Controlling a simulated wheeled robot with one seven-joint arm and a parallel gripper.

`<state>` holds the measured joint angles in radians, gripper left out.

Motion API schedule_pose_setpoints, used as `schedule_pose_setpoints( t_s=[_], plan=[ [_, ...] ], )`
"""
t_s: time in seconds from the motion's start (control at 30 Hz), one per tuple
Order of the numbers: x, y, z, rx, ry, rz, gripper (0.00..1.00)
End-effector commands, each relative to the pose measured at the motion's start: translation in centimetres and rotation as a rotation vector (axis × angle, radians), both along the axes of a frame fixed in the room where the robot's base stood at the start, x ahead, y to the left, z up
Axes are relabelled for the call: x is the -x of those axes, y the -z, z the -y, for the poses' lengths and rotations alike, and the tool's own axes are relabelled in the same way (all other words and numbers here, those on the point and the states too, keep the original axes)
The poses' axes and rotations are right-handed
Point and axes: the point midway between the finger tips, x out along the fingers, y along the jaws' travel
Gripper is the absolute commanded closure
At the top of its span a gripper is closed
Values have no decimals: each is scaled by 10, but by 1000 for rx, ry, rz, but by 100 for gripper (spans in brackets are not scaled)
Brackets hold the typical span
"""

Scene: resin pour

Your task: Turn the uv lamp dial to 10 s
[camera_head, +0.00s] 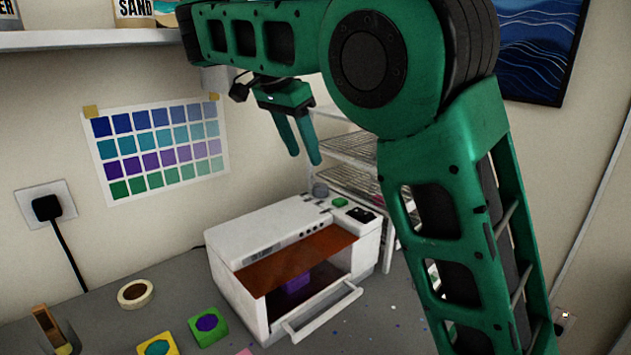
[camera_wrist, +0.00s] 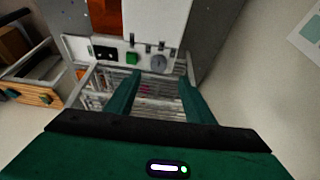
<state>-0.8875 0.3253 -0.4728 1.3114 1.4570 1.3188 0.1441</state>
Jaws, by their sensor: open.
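The uv lamp (camera_head: 290,240) is a white box on the grey counter, with an orange front window and a purple piece (camera_head: 295,283) inside. Its control strip carries a grey round dial (camera_head: 320,190), a green button (camera_head: 339,202) and a dark panel (camera_head: 361,214). In the wrist view the dial (camera_wrist: 158,63) is beyond my fingertips, near the right one, with the green button (camera_wrist: 132,58) to its left. My gripper (camera_head: 306,158) is open and empty, pointing down above the dial and apart from it. The dial's setting is too small to read.
A wire rack (camera_head: 350,150) stands behind the lamp. A green mould (camera_head: 208,325), a yellow mould (camera_head: 158,345) and a tape roll (camera_head: 135,293) lie to the lamp's left. A shelf (camera_head: 90,40) is at upper left, close to my arm.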

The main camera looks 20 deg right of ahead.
Motion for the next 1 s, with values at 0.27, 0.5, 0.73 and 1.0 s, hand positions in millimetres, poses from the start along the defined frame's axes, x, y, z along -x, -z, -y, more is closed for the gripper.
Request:
schedule_pose_setpoints(
  t_s=[0.27, 0.5, 0.73, 1.0],
  plan=[
    [-3, 17, 19, -1, 15, 3, 52],
    [-7, 44, 31, 0, 17, 4, 52],
    [-12, 74, 43, 0, 18, 3, 52],
    [-15, 91, 48, -1, 16, 4, 52]
  ],
)
